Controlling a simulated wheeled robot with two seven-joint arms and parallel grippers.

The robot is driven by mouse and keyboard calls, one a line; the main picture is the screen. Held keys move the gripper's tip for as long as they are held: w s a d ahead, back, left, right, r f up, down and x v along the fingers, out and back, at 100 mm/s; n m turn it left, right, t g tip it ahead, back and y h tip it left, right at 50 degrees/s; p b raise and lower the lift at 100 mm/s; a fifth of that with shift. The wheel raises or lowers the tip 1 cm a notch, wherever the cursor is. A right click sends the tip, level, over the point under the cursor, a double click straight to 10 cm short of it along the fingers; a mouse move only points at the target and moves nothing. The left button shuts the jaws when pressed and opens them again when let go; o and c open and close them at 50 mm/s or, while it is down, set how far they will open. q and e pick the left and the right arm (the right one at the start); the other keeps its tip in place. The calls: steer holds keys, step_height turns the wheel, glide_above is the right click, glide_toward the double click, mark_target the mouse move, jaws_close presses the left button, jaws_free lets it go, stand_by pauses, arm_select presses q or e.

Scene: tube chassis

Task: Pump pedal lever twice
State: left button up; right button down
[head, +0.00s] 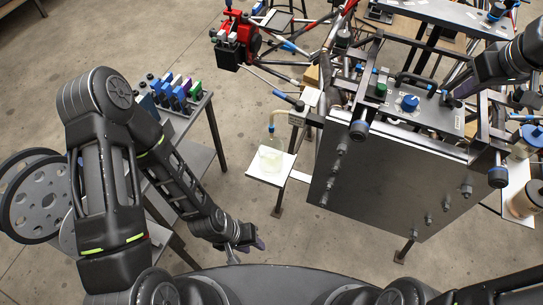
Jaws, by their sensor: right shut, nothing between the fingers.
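A thin lever with a dark and blue grip (288,99) sticks out at the left side of the tube chassis (375,62). I cannot tell for sure whether it is the pedal lever. My left gripper (250,246) hangs low in front of my base, apart from the chassis and the lever. Its fingers are small and dark, so their opening is unclear. My right arm comes in from the upper right, and its gripper (456,86) is shut and empty over the right part of the chassis. Its fingertips are hard to make out among the dark parts.
A large dark panel (385,185) with several bolts faces me. A bottle of pale liquid (271,155) stands on a small white shelf (289,178). A side table at the left holds several blue, purple and green items (180,92).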

mark_target(458, 107)
steer(key=shift+f, duration=0.2)
steer(key=shift+s+a+f+b, duration=0.1)
steer(key=shift+s+f+b, duration=0.2)
steer(key=shift+f+b, duration=0.7)
steer(key=shift+s+a+f+b, duration=0.1)
steer(key=shift+s+f+b, duration=0.15)
steer(key=shift+f+b, duration=0.75)
steer(key=shift+r, duration=0.2)
steer(key=shift+w+d+r+p, duration=0.1)
steer(key=shift+w+r+p, duration=0.05)
steer(key=shift+r+p, duration=0.75)
steer(key=shift+w+d+r+p, duration=0.1)
steer(key=shift+w+r+p, duration=0.1)
steer(key=shift+r+p, duration=0.65)
steer(key=shift+w+d+r+p, duration=0.1)
steer(key=shift+w+r+p, duration=0.05)
steer(key=shift+r+p, duration=0.7)
steer(key=shift+r, duration=0.1)
step_height(458, 107, up, 5)
steer(key=p, duration=0.3)
steer(key=shift+p, duration=0.4)
